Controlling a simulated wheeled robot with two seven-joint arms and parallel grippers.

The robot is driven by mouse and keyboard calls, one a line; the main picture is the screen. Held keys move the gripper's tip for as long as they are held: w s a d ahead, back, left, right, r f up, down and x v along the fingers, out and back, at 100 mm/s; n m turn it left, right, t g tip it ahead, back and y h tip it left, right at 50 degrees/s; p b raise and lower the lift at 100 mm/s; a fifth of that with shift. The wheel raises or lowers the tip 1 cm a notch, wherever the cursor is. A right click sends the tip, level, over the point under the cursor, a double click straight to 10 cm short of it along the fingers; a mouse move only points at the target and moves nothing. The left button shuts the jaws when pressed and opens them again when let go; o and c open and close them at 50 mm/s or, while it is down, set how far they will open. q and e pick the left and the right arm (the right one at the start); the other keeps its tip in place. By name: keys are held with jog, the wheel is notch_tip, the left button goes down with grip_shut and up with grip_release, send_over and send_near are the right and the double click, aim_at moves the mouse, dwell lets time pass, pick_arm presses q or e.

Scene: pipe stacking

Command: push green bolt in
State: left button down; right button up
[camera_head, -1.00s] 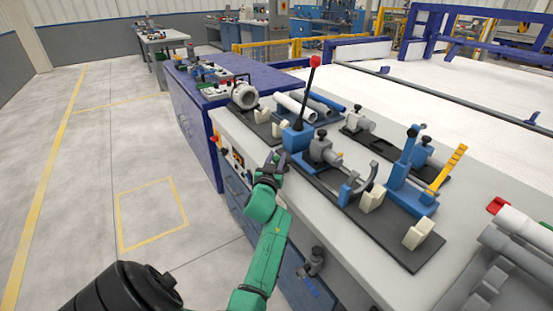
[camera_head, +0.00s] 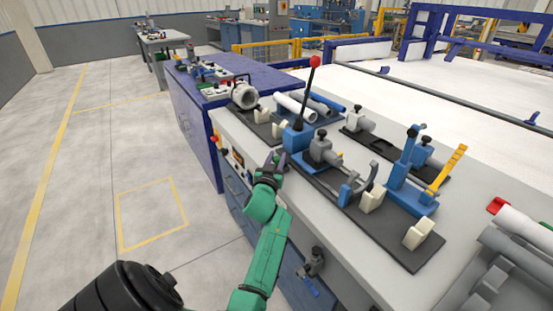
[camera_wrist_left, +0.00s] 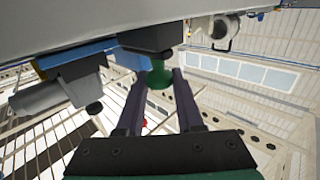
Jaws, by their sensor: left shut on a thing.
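My left gripper (camera_head: 274,160) is at the near front edge of the workbench, beside the blue clamp base with the red-knobbed lever (camera_head: 314,62). In the left wrist view, the gripper's dark fingers (camera_wrist_left: 160,82) are shut on the green bolt (camera_wrist_left: 160,74), one finger on each side of its rounded head. The bolt sits directly under a dark block (camera_wrist_left: 150,38) of the fixture, and its upper end is hidden there. In the head view the bolt itself cannot be made out. My right gripper is not in view.
A dark fixture plate (camera_head: 385,238) with blue and grey clamps and cream supports lies on the workbench. Grey and white pipes (camera_head: 297,108) lie behind, with more at the lower right. A grey fitting (camera_head: 313,262) hangs at the bench front. The floor left is clear.

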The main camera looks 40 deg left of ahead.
pick_arm(q)
jog(key=shift+w+f+b, duration=0.25)
jog(key=shift+f+b, duration=0.1)
jog(key=shift+w+d+b, duration=0.2)
jog(key=shift+w+b, duration=0.2)
jog(key=shift+w, duration=0.1)
jog(key=shift+w+d+b, duration=0.15)
jog(key=shift+w+b, duration=0.25)
jog(key=shift+w, duration=0.1)
jog(key=shift+r, duration=0.25)
jog(key=c, duration=0.7)
grip_release()
jog(key=shift+o, duration=0.8)
jog(key=shift+w+f, duration=0.15)
jog(key=shift+w, duration=0.15)
jog(key=shift+s, duration=0.1)
jog(key=shift+s, duration=0.1)
